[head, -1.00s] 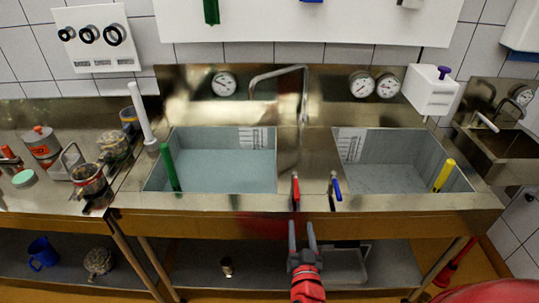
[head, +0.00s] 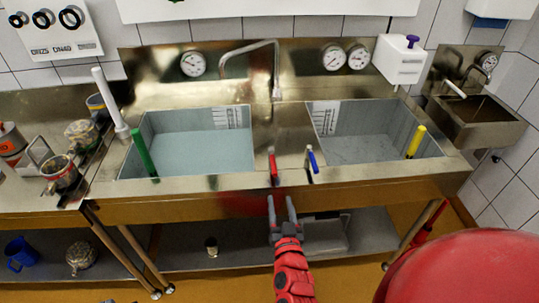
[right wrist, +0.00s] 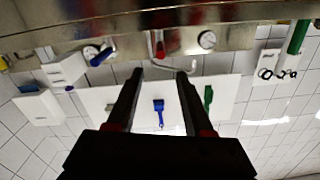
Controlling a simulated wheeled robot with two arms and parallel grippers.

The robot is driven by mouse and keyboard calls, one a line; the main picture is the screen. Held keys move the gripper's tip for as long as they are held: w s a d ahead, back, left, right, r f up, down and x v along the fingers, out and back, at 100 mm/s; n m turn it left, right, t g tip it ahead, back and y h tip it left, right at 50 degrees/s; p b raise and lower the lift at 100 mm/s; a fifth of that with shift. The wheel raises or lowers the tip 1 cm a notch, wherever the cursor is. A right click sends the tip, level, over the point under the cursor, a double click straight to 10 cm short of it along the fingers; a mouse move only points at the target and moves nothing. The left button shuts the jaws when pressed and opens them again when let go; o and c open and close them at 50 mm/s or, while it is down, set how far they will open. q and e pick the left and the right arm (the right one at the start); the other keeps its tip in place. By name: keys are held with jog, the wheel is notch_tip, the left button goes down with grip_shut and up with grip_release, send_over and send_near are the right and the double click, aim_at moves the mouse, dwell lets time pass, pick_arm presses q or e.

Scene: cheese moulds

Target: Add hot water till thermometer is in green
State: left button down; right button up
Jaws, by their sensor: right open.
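The left basin (head: 200,150) of the steel sink holds pale bluish water. A round dial (head: 193,64) is on the panel behind it; its needle and colours are too small to read. A red tap lever (head: 273,168) and a blue tap lever (head: 312,160) stand at the front edge between the basins. The bent spout (head: 250,55) rises behind and ends between the basins. My right gripper (head: 281,201) is open and empty, just below and in front of the red lever. In the right wrist view, the red lever (right wrist: 160,48) shows beyond the open fingers. My left gripper is out of view.
The right basin (head: 375,132) holds a yellow stick (head: 415,142); a green stick (head: 144,153) leans in the left basin. Two more dials (head: 333,57) sit behind the right basin. Jars and tins crowd the left counter. A lower shelf (head: 190,250) runs under the sink.

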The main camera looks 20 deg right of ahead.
aim_at(274, 167)
dwell(0.5)
jog(key=w+d+n, duration=0.1)
jog(key=w, duration=0.3)
jog(key=w+d+n, duration=0.2)
jog(key=w, duration=0.2)
jog(key=w+d+n, duration=0.1)
jog(key=w, duration=0.4)
jog(key=shift+d+r, duration=0.1)
jog(key=shift+d, duration=0.05)
jog(key=shift+w+d, duration=0.2)
jog(key=shift+w, duration=0.4)
grip_shut()
dwell(1.2)
